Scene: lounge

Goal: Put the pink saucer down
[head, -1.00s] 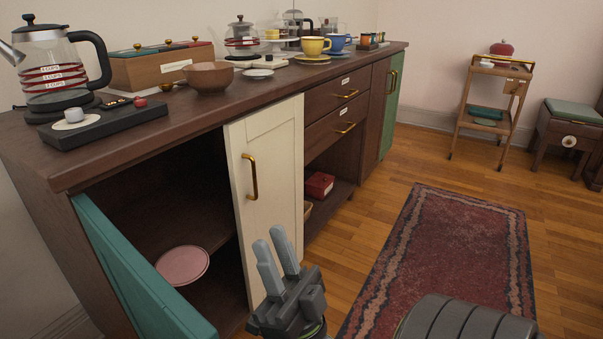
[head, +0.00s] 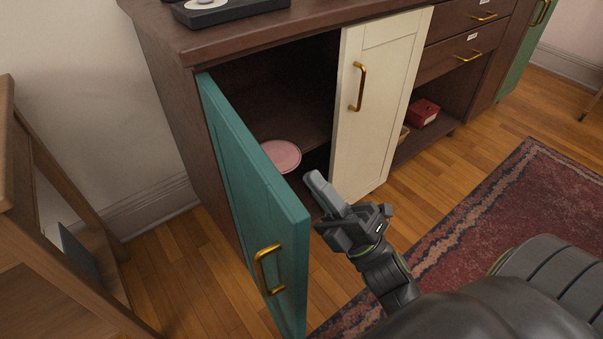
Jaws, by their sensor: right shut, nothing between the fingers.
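The pink saucer (head: 281,156) lies flat inside the open left compartment of the dark wooden sideboard (head: 262,46), on a shelf. Its left lower edge is partly covered by the open teal door (head: 252,190). My right gripper (head: 318,183) is shut and empty. In the picture it is just below and right of the saucer, in front of the compartment opening and apart from the saucer. My left gripper is not in view.
The teal door with a brass handle (head: 266,270) stands wide open toward me. A cream door (head: 384,95) is right of the opening. A red box (head: 422,112) sits in an open shelf. A wooden stand (head: 70,250) is at left. A patterned rug (head: 500,205) lies at right.

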